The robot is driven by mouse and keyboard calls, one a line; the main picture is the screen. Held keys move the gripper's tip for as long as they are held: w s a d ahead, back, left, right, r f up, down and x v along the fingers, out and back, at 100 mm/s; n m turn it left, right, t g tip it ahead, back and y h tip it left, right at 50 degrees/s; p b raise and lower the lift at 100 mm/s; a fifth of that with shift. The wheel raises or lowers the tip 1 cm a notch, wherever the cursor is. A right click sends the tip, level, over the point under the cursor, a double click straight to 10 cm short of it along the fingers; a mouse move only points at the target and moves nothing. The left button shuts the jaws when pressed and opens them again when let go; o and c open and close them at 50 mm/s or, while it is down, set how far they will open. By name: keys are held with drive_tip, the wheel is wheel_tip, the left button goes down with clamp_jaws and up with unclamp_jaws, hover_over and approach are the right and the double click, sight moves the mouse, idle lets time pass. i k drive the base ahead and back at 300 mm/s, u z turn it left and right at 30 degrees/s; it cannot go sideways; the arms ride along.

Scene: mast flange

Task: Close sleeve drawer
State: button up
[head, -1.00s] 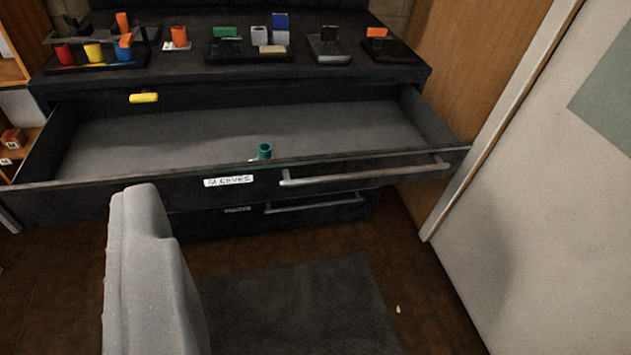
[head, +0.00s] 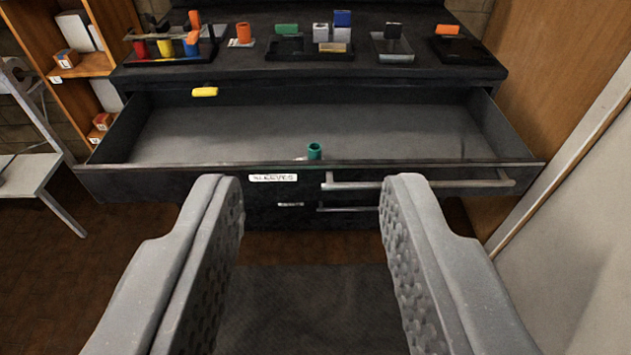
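The sleeve drawer (head: 130,182) is pulled well out of the dark cabinet. Its front carries a white label (head: 273,178) and a silver bar handle (head: 430,183) right of the label. A green sleeve (head: 314,151) stands inside the drawer, close behind its front. My gripper (head: 312,190) is open and empty, its two grey fingers spread wide. The fingertips overlap the drawer front in the picture, left of the label and across the handle's left part. I cannot tell whether they touch it.
Coloured blocks on black trays (head: 310,47) stand on the cabinet top. A yellow handle-like piece (head: 204,92) shows above the drawer's rear. A wooden shelf (head: 82,66) and a white stand (head: 30,172) are at left. A pale panel (head: 570,230) is at right.

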sight(156, 150)
drive_tip(key=i, duration=1)
drive_tip(key=z, duration=1)
drive_tip(key=k, duration=1.75)
drive_tip(key=u, duration=0.6)
drive_tip(key=i, duration=1)
drive_tip(key=z, duration=0.05)
